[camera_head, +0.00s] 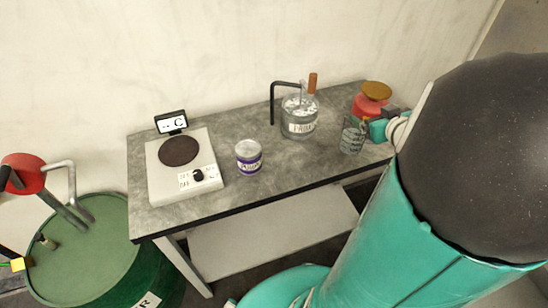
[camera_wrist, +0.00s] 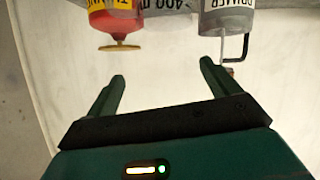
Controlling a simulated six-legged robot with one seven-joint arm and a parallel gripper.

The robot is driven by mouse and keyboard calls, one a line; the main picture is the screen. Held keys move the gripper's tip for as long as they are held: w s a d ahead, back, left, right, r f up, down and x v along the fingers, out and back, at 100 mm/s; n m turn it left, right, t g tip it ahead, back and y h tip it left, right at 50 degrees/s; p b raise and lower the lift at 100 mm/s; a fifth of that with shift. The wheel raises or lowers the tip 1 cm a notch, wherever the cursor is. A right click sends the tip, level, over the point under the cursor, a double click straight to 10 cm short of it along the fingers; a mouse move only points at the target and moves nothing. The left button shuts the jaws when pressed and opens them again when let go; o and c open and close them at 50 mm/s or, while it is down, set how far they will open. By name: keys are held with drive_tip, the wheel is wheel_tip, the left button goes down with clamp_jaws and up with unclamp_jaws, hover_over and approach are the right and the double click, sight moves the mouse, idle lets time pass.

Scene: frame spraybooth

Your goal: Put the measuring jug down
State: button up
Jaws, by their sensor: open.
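The measuring jug (camera_head: 352,139) is a clear, grey-looking vessel with dark markings, standing upright near the right front part of the grey table (camera_head: 290,165). My gripper (camera_head: 372,128) is just to the right of the jug in the head view, partly hidden behind my arm. In the wrist view my gripper (camera_wrist: 162,72) has its two green fingers wide apart with nothing between them. A strip of the jug (camera_wrist: 168,4), with upside-down marks, shows at the top edge beyond the fingertips. The rest of it is out of that view.
A red container with a brown-yellow top (camera_head: 375,92) stands behind my gripper. A green drum (camera_head: 85,255) stands beside the table.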

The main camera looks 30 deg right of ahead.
drive_tip(key=w+a+r+m+g+h, duration=0.1)
drive_tip(key=w+a+r+g+h, duration=0.2)
drive_tip(key=a+r, duration=0.55)
drive_tip(key=s+a+f+n+g+y, duration=0.1)
drive_tip(key=s+a+g+y, duration=0.1)
drive_tip(key=a, duration=1)
drive_tip(key=s+a+f+n+g+y, duration=0.1)
drive_tip(key=s+a+y, duration=0.3)
drive_tip(key=a, duration=0.9)
drive_tip(key=s+g, duration=0.1)
drive_tip(key=s, duration=0.2)
drive_tip(key=shift+s+a+f+y, duration=0.2)
drive_tip(key=shift+a+y, duration=0.1)
drive_tip(key=shift+y, duration=0.1)
